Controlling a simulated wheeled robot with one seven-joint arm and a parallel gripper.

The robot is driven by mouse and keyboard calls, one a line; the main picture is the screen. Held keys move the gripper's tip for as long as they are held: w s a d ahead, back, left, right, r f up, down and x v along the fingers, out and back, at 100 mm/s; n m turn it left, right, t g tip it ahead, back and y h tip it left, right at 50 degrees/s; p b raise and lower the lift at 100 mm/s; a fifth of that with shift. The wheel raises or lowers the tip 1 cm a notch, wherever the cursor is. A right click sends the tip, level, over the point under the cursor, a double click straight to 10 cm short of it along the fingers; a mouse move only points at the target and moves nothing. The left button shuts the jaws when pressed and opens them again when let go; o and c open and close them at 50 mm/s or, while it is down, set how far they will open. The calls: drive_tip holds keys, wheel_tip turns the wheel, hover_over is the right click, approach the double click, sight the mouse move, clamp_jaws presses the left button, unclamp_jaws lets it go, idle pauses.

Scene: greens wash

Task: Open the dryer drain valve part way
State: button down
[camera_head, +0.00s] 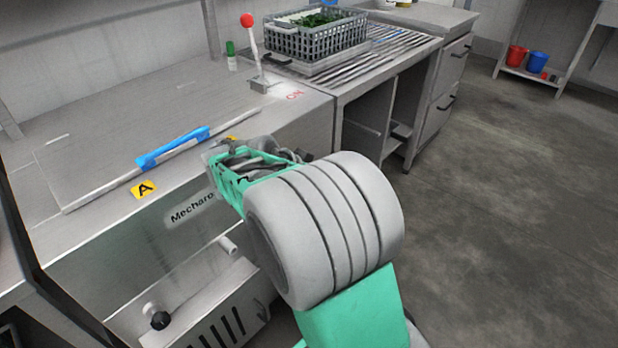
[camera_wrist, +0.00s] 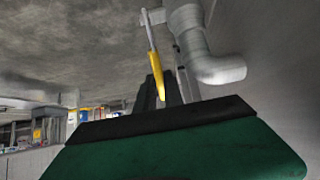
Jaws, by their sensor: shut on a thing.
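The drain valve shows in the wrist view as a lever with a yellow grip (camera_wrist: 157,80) on a thin metal bar. It lies beside a grey elbow pipe (camera_wrist: 205,55). My gripper (camera_wrist: 165,84) has its dark fingers at the yellow grip and is shut on it. The valve body and the lever's exact angle to the pipe are unclear. In the head view my arm crosses the front of the steel counter, and the gripper and valve are hidden.
A steel counter (camera_head: 100,110) bears a blue-handled lid and a red-knobbed lever (camera_head: 248,24). A crate of greens (camera_head: 318,38) stands farther back. A vented box (camera_head: 205,315) with a black knob (camera_head: 158,318) sits low at left. Floor at right is clear.

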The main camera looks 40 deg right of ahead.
idle(0.3)
drive_tip(key=c, duration=1.4)
unclamp_jaws()
drive_tip(key=shift+c, duration=0.2)
drive_tip(key=p+v, duration=0.2)
drive_tip(key=v, duration=0.5)
drive_tip(key=shift+a+r, duration=0.25)
drive_tip(key=shift+a, duration=0.05)
